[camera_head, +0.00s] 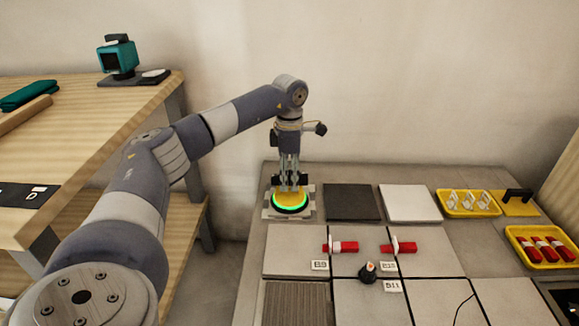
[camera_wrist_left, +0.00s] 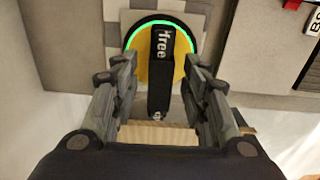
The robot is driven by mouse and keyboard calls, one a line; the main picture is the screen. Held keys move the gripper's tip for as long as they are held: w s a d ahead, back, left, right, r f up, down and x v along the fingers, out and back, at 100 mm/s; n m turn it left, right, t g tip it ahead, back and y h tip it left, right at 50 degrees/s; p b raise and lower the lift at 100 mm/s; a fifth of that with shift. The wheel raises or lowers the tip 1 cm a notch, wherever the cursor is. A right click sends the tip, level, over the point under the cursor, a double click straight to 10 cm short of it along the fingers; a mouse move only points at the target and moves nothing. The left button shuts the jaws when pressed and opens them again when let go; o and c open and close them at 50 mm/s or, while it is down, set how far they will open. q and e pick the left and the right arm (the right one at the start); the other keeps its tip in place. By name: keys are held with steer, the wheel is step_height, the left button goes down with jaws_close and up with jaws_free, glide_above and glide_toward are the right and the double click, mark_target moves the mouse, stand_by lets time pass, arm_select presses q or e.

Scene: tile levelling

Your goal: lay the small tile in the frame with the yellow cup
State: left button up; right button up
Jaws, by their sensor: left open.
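The yellow cup (camera_head: 290,198), a round suction lifter with a lit green ring, stands on a light base at the left end of the worktop. In the left wrist view the yellow cup (camera_wrist_left: 144,68) has a black handle marked "free". My left gripper (camera_head: 290,186) is just above it, pointing down. In the wrist view my left gripper (camera_wrist_left: 158,75) is open, its fingers on either side of the handle. A dark square tile (camera_head: 351,202) and a white square tile (camera_head: 410,203) lie to the right. I cannot tell which is the small tile, or which thing is the frame.
Larger grey tiles (camera_head: 290,262) lie in front, with red-and-white clips (camera_head: 342,247), labels and a small dark object (camera_head: 368,271). A ribbed tile (camera_head: 296,303) is at front left. Yellow trays (camera_head: 466,214) stand at right. A wooden bench (camera_head: 90,140) is at left.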

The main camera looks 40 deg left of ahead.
arm_select(q)
steer(key=shift+f, duration=0.9)
jaws_close()
steer(key=shift+r, duration=0.1)
